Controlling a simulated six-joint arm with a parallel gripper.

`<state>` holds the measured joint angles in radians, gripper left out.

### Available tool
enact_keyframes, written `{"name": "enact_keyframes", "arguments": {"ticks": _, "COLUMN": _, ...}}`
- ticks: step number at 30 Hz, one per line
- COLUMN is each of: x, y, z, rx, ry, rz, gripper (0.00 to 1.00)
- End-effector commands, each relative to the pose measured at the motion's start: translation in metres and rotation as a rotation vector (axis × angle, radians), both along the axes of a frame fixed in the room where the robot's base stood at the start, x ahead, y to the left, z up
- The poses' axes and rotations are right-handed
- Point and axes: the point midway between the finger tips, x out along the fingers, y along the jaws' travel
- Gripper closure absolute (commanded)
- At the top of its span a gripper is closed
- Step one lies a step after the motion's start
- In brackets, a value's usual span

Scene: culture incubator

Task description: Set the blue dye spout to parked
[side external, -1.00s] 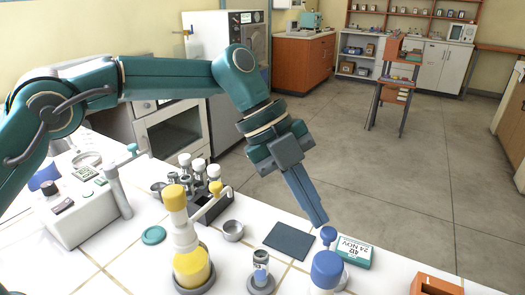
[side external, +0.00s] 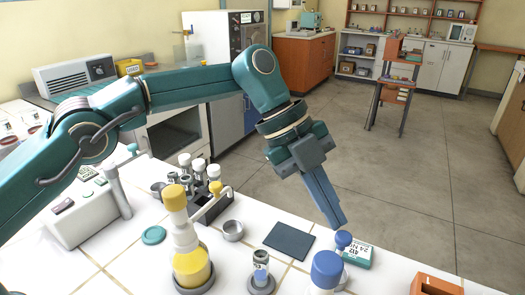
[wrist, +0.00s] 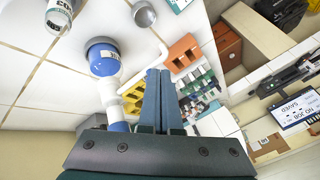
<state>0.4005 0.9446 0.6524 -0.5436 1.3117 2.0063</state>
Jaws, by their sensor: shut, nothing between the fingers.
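The blue dye dispenser (side external: 327,270) stands at the front right of the white bench, its lower part cut off in the side view. Its spout ends in a small blue knob (side external: 343,239), which points back and to the right of the cap. My gripper (side external: 338,224) is shut and empty, tilted down, its tips right at the knob; I cannot tell if they touch. In the wrist view the dispenser (wrist: 103,57) lies just left of my closed fingers (wrist: 157,72), and the spout knob cannot be made out.
A date block (side external: 358,256) sits close behind and right of the knob. The yellow dye dispenser (side external: 193,266), a vial (side external: 260,272), a dark mat (side external: 289,241) and a metal cup (side external: 233,231) stand to the left. An orange tray (side external: 436,286) is at the front right.

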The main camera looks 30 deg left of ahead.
Motion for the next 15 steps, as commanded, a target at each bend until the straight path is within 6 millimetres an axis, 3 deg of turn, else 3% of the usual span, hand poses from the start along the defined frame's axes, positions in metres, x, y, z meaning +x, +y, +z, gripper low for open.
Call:
{"name": "enact_keyframes", "arguments": {"ticks": 7, "x": 0.000, "y": 0.002, "z": 0.003, "rx": -0.001, "ry": -0.001, "rz": 0.001, "gripper": 1.00}}
{"name": "enact_keyframes", "arguments": {"ticks": 15, "x": 0.000, "y": 0.019, "z": 0.030, "rx": -0.002, "ry": -0.004, "rz": 0.000, "gripper": 1.00}}
